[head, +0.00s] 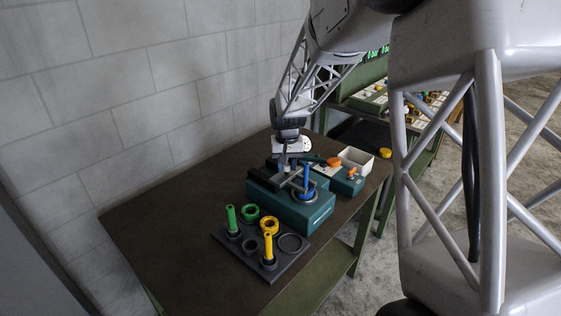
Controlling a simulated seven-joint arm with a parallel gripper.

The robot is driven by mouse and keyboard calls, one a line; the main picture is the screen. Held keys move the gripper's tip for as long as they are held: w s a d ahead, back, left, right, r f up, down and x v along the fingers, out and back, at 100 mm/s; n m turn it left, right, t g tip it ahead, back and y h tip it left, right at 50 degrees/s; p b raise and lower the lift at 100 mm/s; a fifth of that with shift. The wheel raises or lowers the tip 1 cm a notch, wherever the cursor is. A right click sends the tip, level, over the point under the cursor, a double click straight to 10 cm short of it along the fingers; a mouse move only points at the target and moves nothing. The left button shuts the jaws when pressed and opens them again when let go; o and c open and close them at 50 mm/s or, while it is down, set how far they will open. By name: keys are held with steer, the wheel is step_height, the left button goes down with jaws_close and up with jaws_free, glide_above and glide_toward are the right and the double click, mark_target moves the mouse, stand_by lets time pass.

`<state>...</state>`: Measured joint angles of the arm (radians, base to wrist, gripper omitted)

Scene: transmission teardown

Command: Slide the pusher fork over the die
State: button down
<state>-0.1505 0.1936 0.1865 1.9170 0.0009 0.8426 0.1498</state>
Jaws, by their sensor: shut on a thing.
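My gripper (285,158) is small in the head view, pointing down at the back of the teal fixture (290,209). It is shut on a narrow grey part, which looks like the pusher fork (292,176). This part reaches toward an upright blue post (306,178) on the fixture. The post stands in a blue and silver round seat (303,194), which may be the die. I cannot tell whether the fork's prongs are around the die or beside it.
A dark plate (285,266) with green and yellow posts and rings lies in front. A teal block with orange knobs (346,180), a white bin (355,161) and a yellow cap (385,153) are to the right. The brown table (165,226) is clear at left.

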steer(key=shift+s+d, duration=0.15)
steer(key=shift+d, duration=0.1)
steer(key=c, duration=0.8)
jaws_free()
steer(key=shift+r, duration=3.9)
steer(key=shift+s+r, duration=0.1)
